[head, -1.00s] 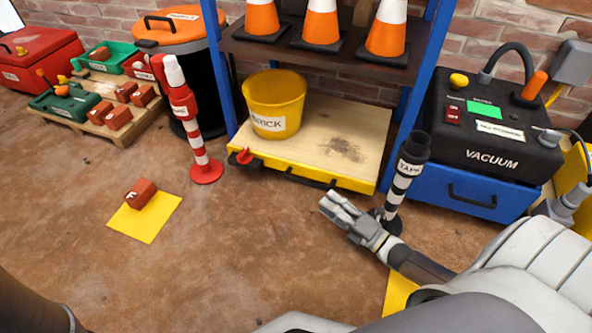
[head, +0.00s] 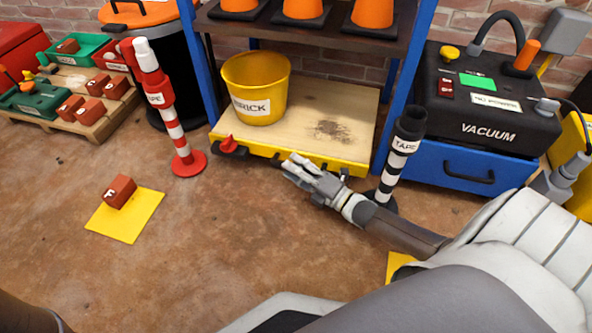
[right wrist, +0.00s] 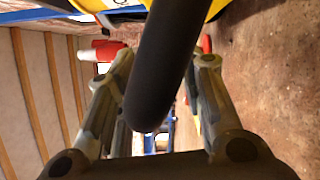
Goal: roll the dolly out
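The dolly (head: 345,110) is a low wooden platform with a yellow front edge, standing under the blue-framed shelf. A yellow bucket (head: 256,92) labelled BRICK stands on its left part. A red lever (head: 230,145) sits at its front left corner. My right gripper (head: 293,170) is at the dolly's front edge, covering much of its black handle. In the right wrist view the dark handle bar (right wrist: 160,70) runs between the two fingers of my right gripper (right wrist: 167,58). The fingers stand apart, with gaps visible beside the bar. My left gripper is not in view.
A striped red-white post (head: 176,125) stands front left of the dolly, and a black-white TAPE post (head: 398,158) front right. A red brick (head: 119,192) lies on a yellow floor square (head: 140,222). The blue vacuum cabinet (head: 455,170) is at right. Floor in front is open.

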